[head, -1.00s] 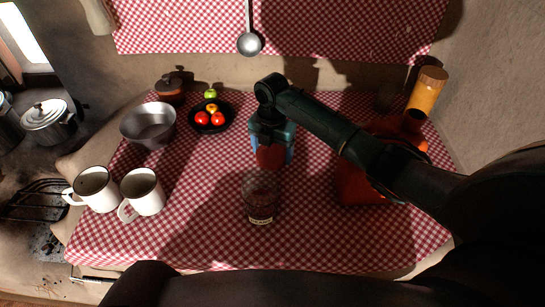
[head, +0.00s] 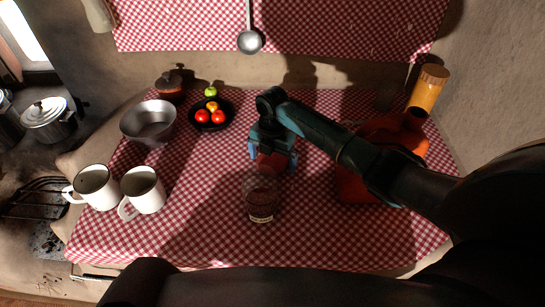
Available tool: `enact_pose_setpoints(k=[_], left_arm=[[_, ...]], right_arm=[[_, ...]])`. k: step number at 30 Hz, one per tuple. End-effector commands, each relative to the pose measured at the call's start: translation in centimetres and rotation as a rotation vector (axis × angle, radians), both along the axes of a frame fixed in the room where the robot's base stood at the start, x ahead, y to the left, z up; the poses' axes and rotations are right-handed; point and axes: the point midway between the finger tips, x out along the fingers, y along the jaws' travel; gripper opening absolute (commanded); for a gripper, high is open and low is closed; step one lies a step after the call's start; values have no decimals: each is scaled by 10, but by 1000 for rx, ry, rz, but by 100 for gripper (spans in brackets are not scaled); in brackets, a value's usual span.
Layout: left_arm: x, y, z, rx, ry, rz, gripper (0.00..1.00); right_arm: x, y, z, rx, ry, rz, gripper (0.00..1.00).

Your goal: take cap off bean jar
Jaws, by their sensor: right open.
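The bean jar (head: 262,203) is a clear glass jar with dark contents and a pale label low on its front. It stands upright at the front middle of the checked cloth. A red cap (head: 271,162) shows at the top end of the jar. I cannot tell whether it sits fully on the rim. My right gripper (head: 272,158) reaches in from the right and points down there. Its blue fingers are open, one on each side of the cap. The gripper body hides part of the cap's far side. My left gripper is not in view.
Two white mugs (head: 143,190) stand at the left, with a metal bowl (head: 149,121) behind them. A dark plate (head: 226,123) of fruit is at the back. A red-orange container (head: 357,187) stands right of the jar, partly behind my arm. A ladle (head: 249,40) hangs above.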

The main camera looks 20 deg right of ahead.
Motion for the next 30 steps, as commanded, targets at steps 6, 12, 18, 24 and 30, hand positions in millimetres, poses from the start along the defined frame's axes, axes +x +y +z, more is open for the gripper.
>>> enact_pose_setpoints(k=[6, 12, 18, 24, 30], left_arm=[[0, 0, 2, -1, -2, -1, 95], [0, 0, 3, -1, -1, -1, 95], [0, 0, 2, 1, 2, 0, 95], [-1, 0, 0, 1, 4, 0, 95], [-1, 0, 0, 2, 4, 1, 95]], right_arm=[[0, 0, 3, 1, -1, 0, 100], [1, 0, 28, 0, -5, 0, 100], [1, 0, 72, 0, -4, 0, 100], [1, 0, 107, 0, -4, -1, 100], [0, 0, 123, 1, 0, 0, 100]])
